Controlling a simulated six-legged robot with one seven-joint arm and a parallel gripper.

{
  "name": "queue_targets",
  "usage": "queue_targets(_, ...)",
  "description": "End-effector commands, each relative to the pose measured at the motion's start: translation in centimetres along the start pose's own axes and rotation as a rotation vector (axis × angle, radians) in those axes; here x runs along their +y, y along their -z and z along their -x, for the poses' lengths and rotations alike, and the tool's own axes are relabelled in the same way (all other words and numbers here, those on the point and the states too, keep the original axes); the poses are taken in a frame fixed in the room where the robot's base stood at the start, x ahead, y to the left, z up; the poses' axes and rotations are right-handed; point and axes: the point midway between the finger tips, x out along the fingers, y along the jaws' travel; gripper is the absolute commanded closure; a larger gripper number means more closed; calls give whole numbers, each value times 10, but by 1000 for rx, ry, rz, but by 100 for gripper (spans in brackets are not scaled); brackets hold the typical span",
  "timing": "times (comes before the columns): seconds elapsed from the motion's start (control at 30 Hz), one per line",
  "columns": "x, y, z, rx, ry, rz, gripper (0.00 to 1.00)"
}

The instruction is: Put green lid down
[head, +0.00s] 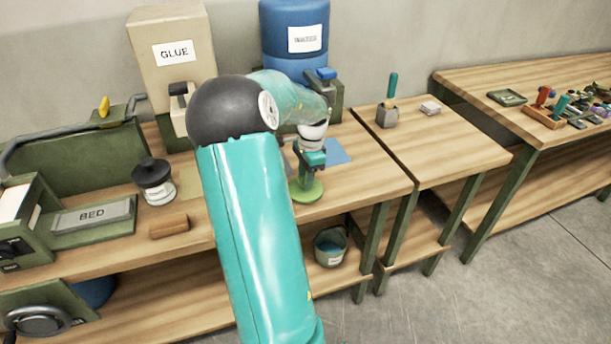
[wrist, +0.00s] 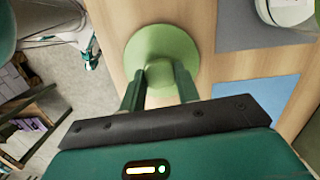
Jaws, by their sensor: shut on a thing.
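The green lid (head: 309,194) is a round disc with a knob, at the front part of the workbench (head: 360,188). In the wrist view the green lid (wrist: 176,45) lies beyond my fingertips, with its knob between them. My gripper (head: 306,178) points down over the lid, and it also shows in the wrist view (wrist: 160,82). It is shut on the lid's knob. The lid is at or very near the wooden top; I cannot tell whether it touches.
A blue mat (wrist: 262,100) and a grey mat (wrist: 245,25) lie beside the lid. A jar with a black lid (head: 155,182) and a brown block (head: 168,226) stand to the left. A glue dispenser (head: 175,60) and a blue dispenser (head: 293,50) stand behind.

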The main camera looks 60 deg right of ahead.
Motion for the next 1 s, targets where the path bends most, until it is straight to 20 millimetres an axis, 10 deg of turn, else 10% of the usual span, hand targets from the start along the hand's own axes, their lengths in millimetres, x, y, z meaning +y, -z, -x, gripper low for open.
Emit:
queue_targets(0.33, 0, 1, -3, 1, 1, 0, 90)
queue_targets(0.37, 0, 1, -4, 1, 1, 0, 66)
queue_targets(0.47, 0, 1, -3, 1, 1, 0, 47)
queue_targets(1.0, -1, 0, 25, 1, 4, 2, 46)
